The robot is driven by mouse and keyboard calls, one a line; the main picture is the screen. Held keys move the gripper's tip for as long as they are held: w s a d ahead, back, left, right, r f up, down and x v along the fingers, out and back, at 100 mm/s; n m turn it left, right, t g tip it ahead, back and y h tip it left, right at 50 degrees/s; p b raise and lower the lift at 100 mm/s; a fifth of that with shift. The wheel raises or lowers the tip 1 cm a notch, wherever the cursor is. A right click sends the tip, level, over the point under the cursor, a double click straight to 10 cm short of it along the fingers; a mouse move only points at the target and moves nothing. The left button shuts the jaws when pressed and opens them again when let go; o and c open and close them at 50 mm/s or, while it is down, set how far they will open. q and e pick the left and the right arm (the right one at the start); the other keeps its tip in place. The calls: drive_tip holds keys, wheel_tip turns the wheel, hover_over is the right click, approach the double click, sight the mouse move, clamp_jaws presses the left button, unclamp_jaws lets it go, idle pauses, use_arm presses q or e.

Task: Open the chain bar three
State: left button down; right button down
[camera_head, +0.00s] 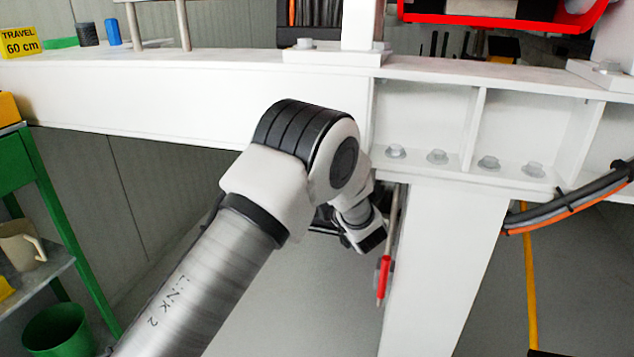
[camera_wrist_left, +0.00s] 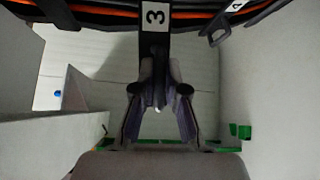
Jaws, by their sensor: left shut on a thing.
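Chain bar three (camera_wrist_left: 154,42) is a dark upright strip with a white "3" label, at top centre in the left wrist view. It hangs in front of a bundle of black and orange cables. My left gripper (camera_wrist_left: 158,98) is shut on the lower part of this bar, its two fingers close together. In the head view my left arm reaches in from the lower left to beneath the white beam, and the fingers are hidden there. My right gripper is not in view.
A second bar labelled "4" (camera_wrist_left: 222,25) hangs to the right in the left wrist view. In the head view, a white post (camera_head: 440,270) stands right of my wrist, with a red-handled rod (camera_head: 383,278) beside it. A green shelf (camera_head: 40,180) is at left.

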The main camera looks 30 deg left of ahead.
use_arm(q)
drive_tip(key=shift+d, duration=0.1)
idle(0.3)
drive_tip(key=c, duration=1.2)
unclamp_jaws()
